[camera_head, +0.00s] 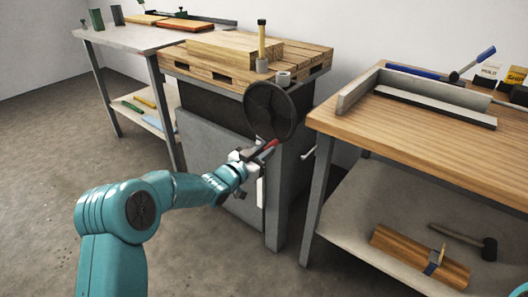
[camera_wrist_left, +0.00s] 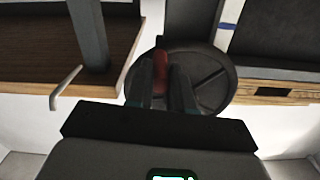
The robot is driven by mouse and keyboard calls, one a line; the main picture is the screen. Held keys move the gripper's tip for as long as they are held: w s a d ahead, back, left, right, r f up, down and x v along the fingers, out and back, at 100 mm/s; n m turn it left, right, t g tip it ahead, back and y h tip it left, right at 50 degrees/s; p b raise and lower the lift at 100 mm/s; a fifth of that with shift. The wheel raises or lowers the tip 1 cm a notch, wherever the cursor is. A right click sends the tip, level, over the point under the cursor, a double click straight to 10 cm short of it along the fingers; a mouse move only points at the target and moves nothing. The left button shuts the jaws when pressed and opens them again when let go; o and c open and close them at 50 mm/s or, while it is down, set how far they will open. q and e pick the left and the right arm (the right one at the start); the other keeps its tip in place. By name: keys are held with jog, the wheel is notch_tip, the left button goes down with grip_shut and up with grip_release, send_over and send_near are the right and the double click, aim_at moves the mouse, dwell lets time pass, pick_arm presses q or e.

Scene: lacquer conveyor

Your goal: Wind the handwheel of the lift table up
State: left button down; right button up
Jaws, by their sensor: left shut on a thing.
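The handwheel (camera_head: 269,108) is a dark disc on the front of the lift table (camera_head: 205,150), a grey cabinet with a slatted wooden top. Its red handle (camera_head: 268,148) sits at the wheel's lower edge. My left gripper (camera_head: 254,153) is shut on the red handle. In the left wrist view the red handle (camera_wrist_left: 160,72) stands between the two dark fingers (camera_wrist_left: 165,85), with the dark wheel (camera_wrist_left: 208,80) behind it. The fingers hide part of the handle. My right gripper is not seen.
A wooden workbench (camera_head: 450,145) with a grey fence stands close on the right; its lower shelf (camera_head: 345,220) holds a mallet (camera_head: 470,240) and a clamped wood block (camera_head: 415,255). A grey bench (camera_head: 120,37) stands at the left. The floor in front is clear.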

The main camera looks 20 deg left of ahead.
pick_arm(q)
jog(key=shift+a+f, duration=0.1)
jog(key=shift+a, duration=0.1)
jog(key=shift+w+a+f+m+b, duration=0.1)
jog(key=shift+w+a+m+b, duration=0.2)
jog(key=shift+a+m+b, duration=0.7)
jog(key=shift+w+a+f+m+b, duration=0.1)
jog(key=shift+w+a+m+b, duration=0.3)
jog(key=shift+a+m, duration=0.7)
jog(key=shift+w+a+f+m+b, duration=0.1)
jog(key=shift+w+a+m+b, duration=0.15)
jog(key=shift+a+m+b, duration=0.85)
jog(key=shift+d+m, duration=0.4)
jog(key=shift+d, duration=0.15)
jog(key=shift+p, duration=0.3)
jog(key=c, duration=1)
grip_release()
jog(key=shift+d, duration=0.1)
